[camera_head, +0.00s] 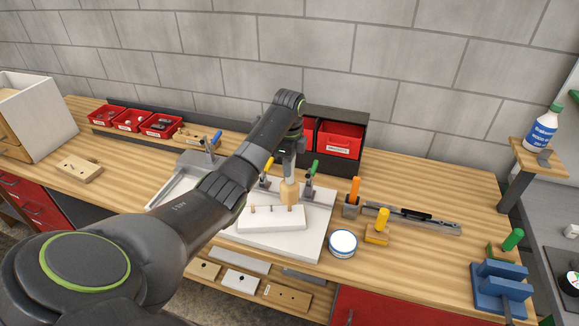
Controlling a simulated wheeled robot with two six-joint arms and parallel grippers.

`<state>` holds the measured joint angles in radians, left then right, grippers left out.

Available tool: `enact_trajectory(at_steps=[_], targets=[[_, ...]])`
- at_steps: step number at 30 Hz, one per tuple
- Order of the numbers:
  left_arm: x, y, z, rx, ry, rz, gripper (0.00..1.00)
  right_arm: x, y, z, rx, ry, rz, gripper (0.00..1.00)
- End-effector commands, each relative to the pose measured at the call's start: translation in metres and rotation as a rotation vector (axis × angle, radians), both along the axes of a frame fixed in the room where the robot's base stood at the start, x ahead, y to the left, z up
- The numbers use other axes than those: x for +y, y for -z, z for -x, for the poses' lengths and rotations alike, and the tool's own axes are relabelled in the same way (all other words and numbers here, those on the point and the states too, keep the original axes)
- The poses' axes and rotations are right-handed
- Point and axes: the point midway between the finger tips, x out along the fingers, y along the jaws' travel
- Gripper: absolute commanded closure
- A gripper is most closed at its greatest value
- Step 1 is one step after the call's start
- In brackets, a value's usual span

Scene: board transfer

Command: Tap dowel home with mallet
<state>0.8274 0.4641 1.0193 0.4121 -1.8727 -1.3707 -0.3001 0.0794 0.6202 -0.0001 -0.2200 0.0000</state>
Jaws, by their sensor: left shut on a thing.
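My left arm crosses the view from the lower left, and my left gripper (288,166) points down over the workbench. It is shut on a mallet whose pale wooden head (290,192) hangs below the fingers; the handle is mostly hidden. The mallet head is over the back right part of a white board (272,221). Whether the mallet touches a dowel is not clear. My right gripper is not in view.
The board lies on a larger white plate (308,245) with toggle clamps (311,183) at its back. A round white tin (343,243), an orange-handled tool (354,190) and a yellow-handled tool (380,222) stand to the right. Red bins (341,140) line the back. Blue blocks (501,285) sit at front right.

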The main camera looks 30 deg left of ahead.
Motion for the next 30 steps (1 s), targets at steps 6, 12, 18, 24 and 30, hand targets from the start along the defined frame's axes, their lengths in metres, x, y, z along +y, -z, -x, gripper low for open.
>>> enact_trajectory(at_steps=[6, 12, 18, 24, 30], targets=[[0.000, 0.008, 0.000, -0.001, 0.000, 0.000, 1.00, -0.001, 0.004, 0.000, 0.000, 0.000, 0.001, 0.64], [0.000, 0.025, -0.001, -0.002, 0.001, 0.000, 1.00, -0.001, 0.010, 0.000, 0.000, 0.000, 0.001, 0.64], [0.000, 0.026, 0.000, 0.000, 0.001, 0.000, 1.00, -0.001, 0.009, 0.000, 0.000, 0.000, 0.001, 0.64], [0.000, 0.025, 0.000, 0.001, 0.000, 0.000, 1.00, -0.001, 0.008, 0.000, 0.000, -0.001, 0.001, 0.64], [0.000, 0.009, 0.000, -0.001, 0.000, 0.000, 1.00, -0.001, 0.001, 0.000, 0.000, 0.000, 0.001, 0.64]])
